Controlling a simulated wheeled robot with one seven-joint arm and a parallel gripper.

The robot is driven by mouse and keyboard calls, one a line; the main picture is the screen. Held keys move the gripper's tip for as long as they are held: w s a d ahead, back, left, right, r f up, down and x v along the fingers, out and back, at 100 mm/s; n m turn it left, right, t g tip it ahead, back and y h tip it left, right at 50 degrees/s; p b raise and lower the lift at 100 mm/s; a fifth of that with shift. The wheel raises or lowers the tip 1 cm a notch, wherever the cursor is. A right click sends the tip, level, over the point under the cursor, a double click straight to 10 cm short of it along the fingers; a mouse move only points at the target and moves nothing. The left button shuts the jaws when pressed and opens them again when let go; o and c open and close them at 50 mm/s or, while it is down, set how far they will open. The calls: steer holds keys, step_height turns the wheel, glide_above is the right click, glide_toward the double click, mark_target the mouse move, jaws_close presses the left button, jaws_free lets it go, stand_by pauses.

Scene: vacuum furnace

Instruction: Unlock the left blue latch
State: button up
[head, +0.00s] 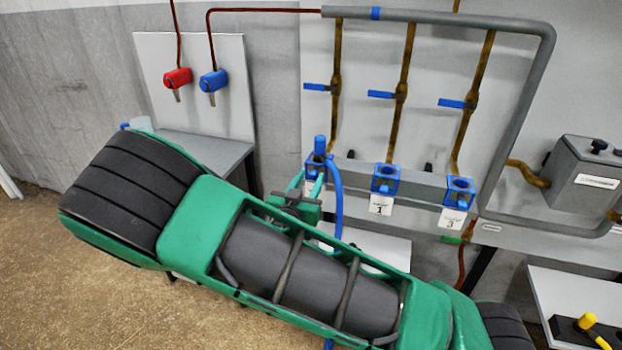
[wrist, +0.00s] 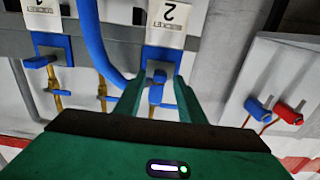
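The left blue latch belongs to the leftmost blue socket (head: 314,166) on the grey rail, which has a blue plug and hose (head: 335,200) at it. In the wrist view this socket (wrist: 160,55), under a label with a 2, appears upside down, with a small blue latch piece (wrist: 156,88) below it. My gripper (wrist: 158,85) has its two green fingers apart, one on each side of the latch piece. I cannot tell whether either finger touches it. In the head view my gripper (head: 300,200) is just below and left of the socket, partly hidden by my arm.
Two more blue sockets stand to the right, labelled 1 (head: 386,179) and 3 (head: 459,191). Blue-handled valves (head: 382,95) sit on brown pipes above. A red valve (head: 177,78) and a blue valve (head: 213,81) are on a left panel. A grey box (head: 590,180) is at right.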

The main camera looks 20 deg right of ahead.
steer(key=shift+w+d, duration=0.45)
steer(key=shift+w, duration=0.1)
jaws_close()
steer(key=shift+s, duration=0.3)
steer(key=shift+s+a, duration=0.25)
steer(key=shift+s, duration=0.1)
steer(key=shift+a, duration=0.35)
jaws_free()
